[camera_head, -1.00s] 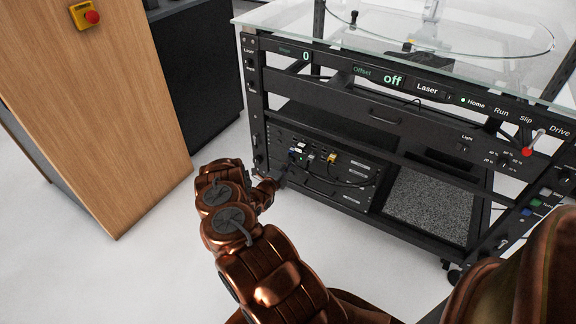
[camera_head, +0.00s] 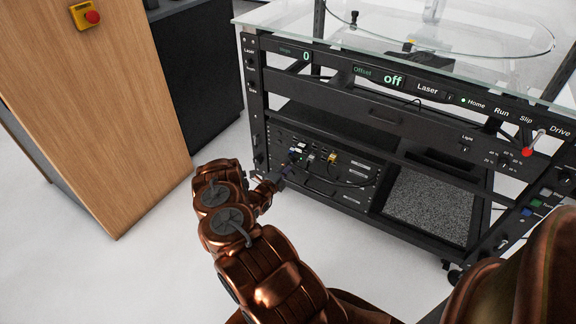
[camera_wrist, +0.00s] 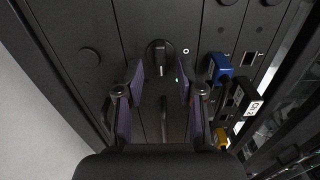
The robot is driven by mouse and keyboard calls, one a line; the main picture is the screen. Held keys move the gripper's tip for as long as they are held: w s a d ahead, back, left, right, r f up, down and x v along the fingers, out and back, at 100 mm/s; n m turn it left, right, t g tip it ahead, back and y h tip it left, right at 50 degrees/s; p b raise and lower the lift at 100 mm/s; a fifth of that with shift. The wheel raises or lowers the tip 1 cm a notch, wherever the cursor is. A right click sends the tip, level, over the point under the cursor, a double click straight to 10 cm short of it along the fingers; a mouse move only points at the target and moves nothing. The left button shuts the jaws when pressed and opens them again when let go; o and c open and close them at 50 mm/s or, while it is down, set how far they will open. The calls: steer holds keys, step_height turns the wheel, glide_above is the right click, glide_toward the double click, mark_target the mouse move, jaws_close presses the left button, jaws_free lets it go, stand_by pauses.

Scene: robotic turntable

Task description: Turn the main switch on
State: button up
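The main switch looks to be a round black rotary knob (camera_wrist: 160,55) on the dark panel in the wrist view, with its raised grip pointing roughly up and down. A small white ring mark is to its right and a small green light below right. My gripper (camera_wrist: 160,79) is open, with its purple-padded fingers to the left and right of the knob's lower side. I see no clear contact with the knob. In the head view my gripper (camera_head: 277,180) is at the left of the rack's lower panel, and the knob is not clear there.
The black rack (camera_head: 385,115) carries a glass top (camera_head: 470,60), displays and switches. Blue (camera_wrist: 220,68) and yellow (camera_wrist: 221,138) plugs stick out right of my fingers. A wooden cabinet (camera_head: 100,120) with a red emergency button (camera_head: 86,16) stands left. White floor lies between.

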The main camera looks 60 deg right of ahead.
steer(key=a, duration=1)
steer(key=shift+s+a, duration=0.2)
steer(key=shift+a, duration=0.1)
steer(key=shift+w+r, duration=0.1)
